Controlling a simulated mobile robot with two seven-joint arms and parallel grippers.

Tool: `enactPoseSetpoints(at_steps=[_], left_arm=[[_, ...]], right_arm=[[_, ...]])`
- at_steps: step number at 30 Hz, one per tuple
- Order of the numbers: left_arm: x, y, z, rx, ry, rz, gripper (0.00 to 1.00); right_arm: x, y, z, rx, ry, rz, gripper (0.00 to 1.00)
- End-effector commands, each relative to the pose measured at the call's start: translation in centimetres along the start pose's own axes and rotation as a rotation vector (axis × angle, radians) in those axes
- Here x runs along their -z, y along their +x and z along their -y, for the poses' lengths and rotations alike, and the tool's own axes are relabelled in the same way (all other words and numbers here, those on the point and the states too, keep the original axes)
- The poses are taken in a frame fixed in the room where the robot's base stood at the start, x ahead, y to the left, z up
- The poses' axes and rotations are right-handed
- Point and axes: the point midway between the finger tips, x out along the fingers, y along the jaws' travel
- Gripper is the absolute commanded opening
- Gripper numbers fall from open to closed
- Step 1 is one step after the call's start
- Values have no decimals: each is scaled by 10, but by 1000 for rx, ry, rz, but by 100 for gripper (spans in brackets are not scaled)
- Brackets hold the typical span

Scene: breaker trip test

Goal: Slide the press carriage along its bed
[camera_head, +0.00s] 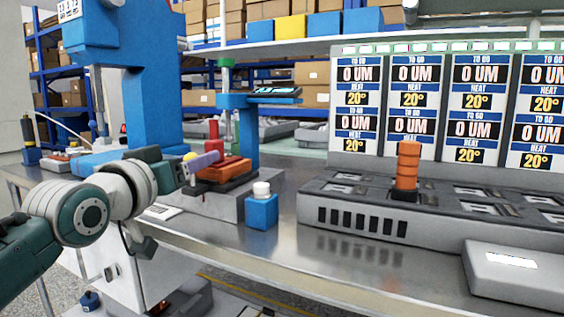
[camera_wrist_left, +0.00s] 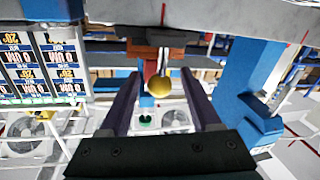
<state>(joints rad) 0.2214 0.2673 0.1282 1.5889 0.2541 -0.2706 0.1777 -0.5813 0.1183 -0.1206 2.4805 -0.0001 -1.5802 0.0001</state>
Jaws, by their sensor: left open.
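The press carriage (camera_head: 226,170) is an orange-red block on a dark bed (camera_head: 232,184), set on a grey base under a blue press frame. A red upright part rises behind it. A yellow ball knob (camera_head: 189,156) shows at its left side. In the left wrist view the gold knob (camera_wrist_left: 159,88) appears between the two open fingers (camera_wrist_left: 160,74), with a gap on each side. The orange-brown carriage (camera_wrist_left: 153,48) shows beyond it. My right gripper is out of view.
A blue block with a white button (camera_head: 262,207) stands right of the press base. A grey test bank (camera_head: 360,222) holds an orange ribbed cylinder (camera_head: 407,168) before the display panels. A large blue machine (camera_head: 150,70) stands at the left.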

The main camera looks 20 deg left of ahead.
Motion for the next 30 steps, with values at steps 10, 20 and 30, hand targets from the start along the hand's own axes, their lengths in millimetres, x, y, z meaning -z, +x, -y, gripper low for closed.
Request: enactPoseSetpoints(at_steps=[10,20,30], left_arm=[[0,0,0,0,0,0,49],[0,0,0,0,0,0,12],[0,0,0,0,0,1,0]], right_arm=[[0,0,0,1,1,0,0],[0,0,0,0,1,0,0],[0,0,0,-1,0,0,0]])
